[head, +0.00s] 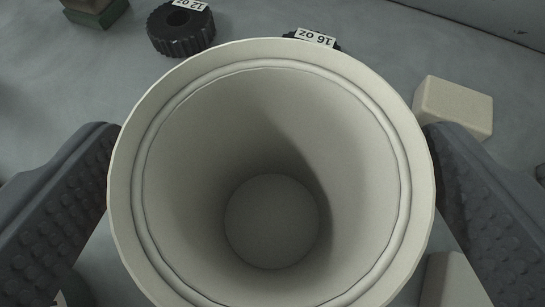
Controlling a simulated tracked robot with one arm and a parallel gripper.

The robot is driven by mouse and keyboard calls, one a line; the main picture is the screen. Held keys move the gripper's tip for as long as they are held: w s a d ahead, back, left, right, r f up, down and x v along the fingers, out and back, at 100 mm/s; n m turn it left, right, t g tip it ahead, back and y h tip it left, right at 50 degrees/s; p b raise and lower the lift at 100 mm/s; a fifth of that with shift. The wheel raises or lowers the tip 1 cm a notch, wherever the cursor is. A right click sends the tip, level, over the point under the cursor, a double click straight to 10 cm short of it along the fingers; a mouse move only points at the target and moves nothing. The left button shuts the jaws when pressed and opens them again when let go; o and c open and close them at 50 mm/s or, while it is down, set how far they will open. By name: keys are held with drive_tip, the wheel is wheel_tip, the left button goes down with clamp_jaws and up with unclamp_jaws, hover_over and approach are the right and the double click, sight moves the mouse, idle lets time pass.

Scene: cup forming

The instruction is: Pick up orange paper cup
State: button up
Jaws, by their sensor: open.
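A large cup (273,220) fills the middle of the head view, seen from above into its open mouth. Its inside and rim are cream-white; its outer wall is hidden, so I see no orange. It appears upright, with its round bottom visible and a shadow on the inner wall. My gripper (272,135) is open, with one dark studded finger on each side of the cup. Both fingers appear close to the rim; I cannot tell whether they touch it.
A black ribbed ring (181,32) marked 12 oz lies behind the cup. A 16 oz label (315,38) shows behind the rim. A beige block (453,106) sits at right, another pale block (455,282) lower right. A brown-green block (97,14) is upper left.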

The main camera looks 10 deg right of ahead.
drive_tip(key=shift+w+d+f, duration=0.1)
drive_tip(key=shift+w+f, duration=0.25)
drive_tip(key=shift+w, duration=0.15)
drive_tip(key=c, duration=1.1)
drive_tip(key=shift+o, duration=0.2)
drive_tip(key=shift+r, duration=0.1)
